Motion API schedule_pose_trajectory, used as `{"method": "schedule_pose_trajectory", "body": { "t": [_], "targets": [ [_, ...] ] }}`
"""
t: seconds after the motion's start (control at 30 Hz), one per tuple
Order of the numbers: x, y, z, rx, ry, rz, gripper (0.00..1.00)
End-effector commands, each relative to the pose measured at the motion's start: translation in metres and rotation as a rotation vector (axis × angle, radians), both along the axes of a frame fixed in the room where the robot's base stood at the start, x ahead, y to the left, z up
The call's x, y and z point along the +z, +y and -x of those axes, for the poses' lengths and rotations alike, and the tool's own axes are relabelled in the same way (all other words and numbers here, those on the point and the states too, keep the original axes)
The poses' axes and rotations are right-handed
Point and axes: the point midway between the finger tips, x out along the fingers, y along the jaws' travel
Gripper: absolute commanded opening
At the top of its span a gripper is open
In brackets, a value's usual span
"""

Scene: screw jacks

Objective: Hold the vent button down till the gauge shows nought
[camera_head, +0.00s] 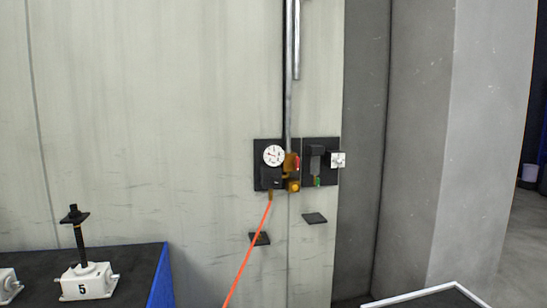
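A round white gauge (273,155) sits on a dark panel (258,150) on the pale wall, right of the middle. Its needle is too small to read. Below and right of it is a round yellow-orange button (294,186) on a brass-coloured fitting (290,168). A small red part (298,163) sits above the button. No label shows, so I cannot tell for certain that this is the vent button. Nothing touches the gauge or the button. My gripper is out of view.
An orange hose (247,254) hangs from the fitting. A second panel (330,178) has a green part (317,182) and a pale square knob (338,160). Dark plates (315,218) are below. A screw jack marked 5 (86,281) stands on a dark table (130,262) at left.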

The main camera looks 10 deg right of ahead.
Motion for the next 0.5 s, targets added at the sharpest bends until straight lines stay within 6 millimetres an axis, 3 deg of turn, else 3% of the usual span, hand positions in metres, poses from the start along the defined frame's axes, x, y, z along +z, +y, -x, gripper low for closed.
{"method": "schedule_pose_trajectory", "body": {
  "t": [0.03,0.13,0.5],
  "targets": [
    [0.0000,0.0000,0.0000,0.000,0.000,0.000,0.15],
    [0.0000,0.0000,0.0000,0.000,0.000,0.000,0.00],
    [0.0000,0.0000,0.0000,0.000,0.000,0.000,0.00]
  ]
}}
